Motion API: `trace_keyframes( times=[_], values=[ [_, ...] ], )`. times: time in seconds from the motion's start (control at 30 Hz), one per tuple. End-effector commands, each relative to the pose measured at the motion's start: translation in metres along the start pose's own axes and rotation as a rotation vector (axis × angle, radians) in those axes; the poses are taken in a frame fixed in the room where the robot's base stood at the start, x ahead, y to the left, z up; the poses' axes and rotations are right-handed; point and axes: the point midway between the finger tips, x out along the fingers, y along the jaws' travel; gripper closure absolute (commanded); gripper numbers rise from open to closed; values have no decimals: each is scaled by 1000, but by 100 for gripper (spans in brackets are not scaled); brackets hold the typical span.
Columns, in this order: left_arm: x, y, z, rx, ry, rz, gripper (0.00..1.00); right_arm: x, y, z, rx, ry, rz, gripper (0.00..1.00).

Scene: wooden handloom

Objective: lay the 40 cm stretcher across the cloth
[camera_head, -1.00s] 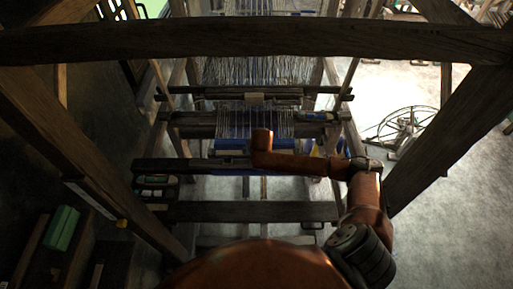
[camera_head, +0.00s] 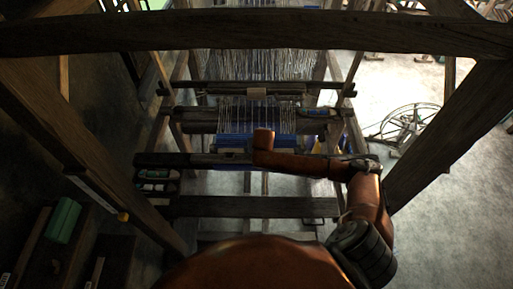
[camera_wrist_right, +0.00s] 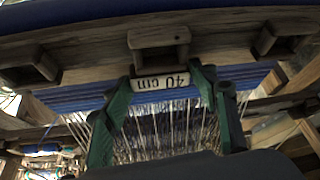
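The stretcher shows in the right wrist view as a wooden piece with a pale, upside-down "40 cm" label (camera_wrist_right: 160,81). My right gripper (camera_wrist_right: 165,82) has its green fingers on both sides of this labelled part and looks shut on it. The stretcher's full length cannot be made out. Blue cloth (camera_wrist_right: 75,100) lies behind the fingers, with pale warp threads (camera_wrist_right: 180,125) running from it. In the head view the blue cloth (camera_head: 235,142) is partly covered by my right arm, and the right gripper is hidden. My left gripper is in neither current view.
A wooden beam with square openings (camera_wrist_right: 85,55) crosses the top of the wrist view. In the head view, a dark crossbeam (camera_head: 250,38) and slanting posts (camera_head: 450,135) frame the loom. A green box (camera_head: 63,220) stands at lower left. Open floor lies at right.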

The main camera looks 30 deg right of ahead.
Motion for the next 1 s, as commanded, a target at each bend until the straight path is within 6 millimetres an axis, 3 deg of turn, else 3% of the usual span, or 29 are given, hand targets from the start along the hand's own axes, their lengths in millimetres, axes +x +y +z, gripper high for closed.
trace_keyframes(
  times=[0.23, 0.57, 0.73, 1.0],
  values=[
    [0, 0, 0, 0, 0, 0, 81, 0, 0, 0, 0, 0, 0, 28],
    [0, -1, 1, -1, 0, -1, 81, -3, 0, 0, -1, -1, 0, 27],
    [0, 0, 0, 0, 0, 0, 81, -24, 0, 0, -1, 1, -1, 27],
    [0, 0, 0, 0, 0, 0, 81, -80, 0, 0, -2, 1, -2, 27]
  ],
)
